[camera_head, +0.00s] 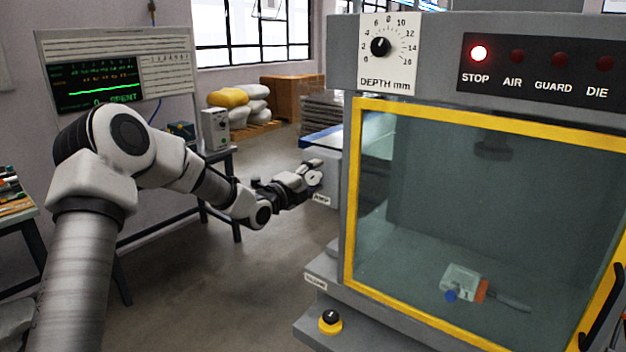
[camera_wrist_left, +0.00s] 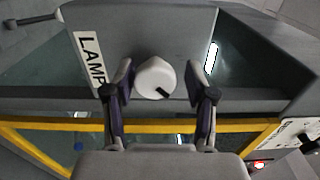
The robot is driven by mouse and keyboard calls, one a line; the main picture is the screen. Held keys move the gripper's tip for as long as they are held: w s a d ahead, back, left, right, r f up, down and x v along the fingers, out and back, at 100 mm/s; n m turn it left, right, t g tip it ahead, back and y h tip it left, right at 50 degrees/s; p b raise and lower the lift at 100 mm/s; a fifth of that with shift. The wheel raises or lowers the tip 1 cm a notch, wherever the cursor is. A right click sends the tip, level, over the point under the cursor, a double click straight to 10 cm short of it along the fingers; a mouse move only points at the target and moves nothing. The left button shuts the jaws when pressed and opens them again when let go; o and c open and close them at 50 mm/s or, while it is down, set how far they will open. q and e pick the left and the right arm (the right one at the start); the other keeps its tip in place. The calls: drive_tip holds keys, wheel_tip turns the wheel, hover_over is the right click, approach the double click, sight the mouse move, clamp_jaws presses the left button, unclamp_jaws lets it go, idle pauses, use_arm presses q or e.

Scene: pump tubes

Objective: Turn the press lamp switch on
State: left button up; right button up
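The lamp switch is a round white knob with a dark pointer mark (camera_wrist_left: 155,78), on a grey box on the press's left side. A white label reading LAMP (camera_wrist_left: 90,60) sits beside it, and the label also shows in the head view (camera_head: 321,199). My left gripper (camera_wrist_left: 159,92) is open, with one finger on each side of the knob and a visible gap at both sides. I cannot tell how deep the fingers reach around it. In the head view my left gripper (camera_head: 312,174) is at the box's face, partly covering the knob. My right gripper is not in view.
The press has a yellow-framed clear guard (camera_head: 349,215) and a depth dial (camera_head: 381,47). Its STOP light (camera_head: 479,53) glows red; the AIR, GUARD and DIE lights are dark. A black-and-yellow button (camera_head: 330,321) is at the lower front. Open floor lies left of the press.

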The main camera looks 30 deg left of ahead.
use_arm(q)
drive_tip(key=shift+f, duration=0.1)
drive_tip(key=shift+s, duration=0.15)
drive_tip(key=s, duration=1.1)
drive_tip(key=shift+s+a, duration=0.25)
drive_tip(key=shift+a, duration=0.1)
